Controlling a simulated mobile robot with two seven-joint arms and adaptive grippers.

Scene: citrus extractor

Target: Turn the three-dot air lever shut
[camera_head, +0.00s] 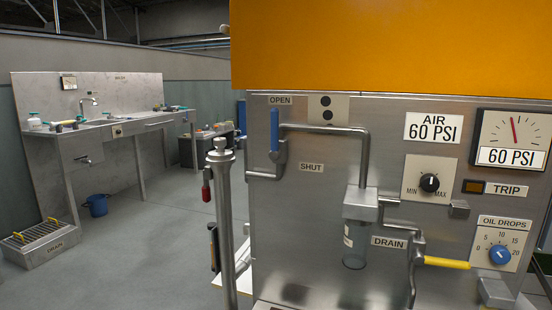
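A blue-handled lever (274,130) sits on the pipe on the steel panel of the machine. Its handle stands upright, pointing to the OPEN label (280,100). The SHUT label (311,168) is lower and to the right of it. The plate beside the lever (326,108) shows two black dots; I see no three-dot plate. The air gauge (513,138) stands over a 60 PSI label. Neither of my grippers is in view.
A MIN-MAX knob (429,183) and a blue oil-drops knob (500,254) are at right. A metal post (225,220) stands left of the panel. Open floor (150,245) lies left, before a sink bench (88,120).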

